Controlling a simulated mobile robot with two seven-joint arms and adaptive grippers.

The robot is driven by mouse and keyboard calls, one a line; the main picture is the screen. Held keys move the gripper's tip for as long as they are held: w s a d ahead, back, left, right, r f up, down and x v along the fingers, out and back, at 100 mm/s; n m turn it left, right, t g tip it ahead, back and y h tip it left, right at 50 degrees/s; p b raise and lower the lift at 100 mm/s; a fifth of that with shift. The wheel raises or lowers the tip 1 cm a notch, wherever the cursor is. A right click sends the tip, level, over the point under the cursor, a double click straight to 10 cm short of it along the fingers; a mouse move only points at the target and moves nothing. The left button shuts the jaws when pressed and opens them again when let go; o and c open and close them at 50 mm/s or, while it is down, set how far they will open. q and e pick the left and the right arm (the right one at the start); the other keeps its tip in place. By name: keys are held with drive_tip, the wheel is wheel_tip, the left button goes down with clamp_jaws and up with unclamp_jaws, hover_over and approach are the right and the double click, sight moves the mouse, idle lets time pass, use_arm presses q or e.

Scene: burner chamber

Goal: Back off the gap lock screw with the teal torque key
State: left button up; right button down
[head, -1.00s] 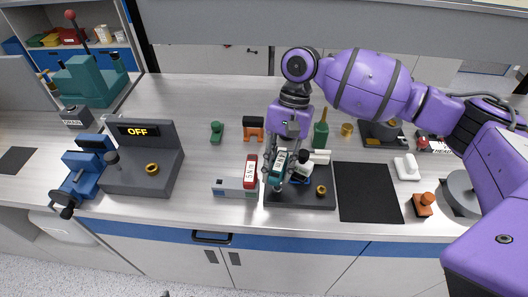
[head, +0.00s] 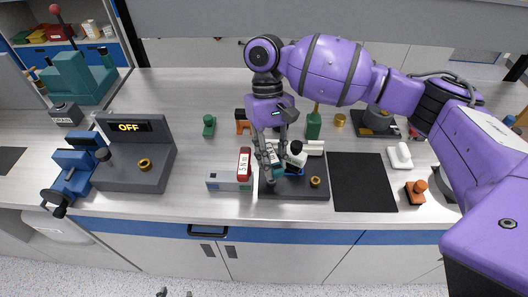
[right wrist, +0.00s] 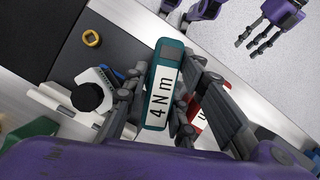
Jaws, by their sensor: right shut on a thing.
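The teal torque key (head: 279,169), labelled "4 N m", is in my right gripper (head: 270,160). In the right wrist view the key (right wrist: 163,85) sits between the two shut fingers (right wrist: 160,112). The gripper is over the left part of a dark fixture base (head: 295,190), beside a white device with a black knob (head: 296,147). The gap lock screw cannot be made out; the fingers and key cover that part of the fixture. My left gripper (head: 175,293) barely shows at the bottom edge; in the right wrist view (right wrist: 257,42) its fingers are apart and empty.
A red torque key (head: 244,160) stands in a grey holder (head: 220,181) just left of the fixture. A brass ring (head: 315,182) is on the fixture's right. A black mat (head: 362,182) lies further right. The "OFF" console (head: 135,165) is left.

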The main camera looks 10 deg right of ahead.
drive_tip(key=shift+n, duration=0.4)
drive_tip(key=shift+n+h, duration=0.6)
drive_tip(key=shift+n, duration=0.5)
drive_tip(key=shift+f+m, duration=0.1)
drive_tip(key=shift+m, duration=0.3)
drive_tip(key=shift+r, duration=1.6)
drive_tip(key=shift+r, duration=2.05)
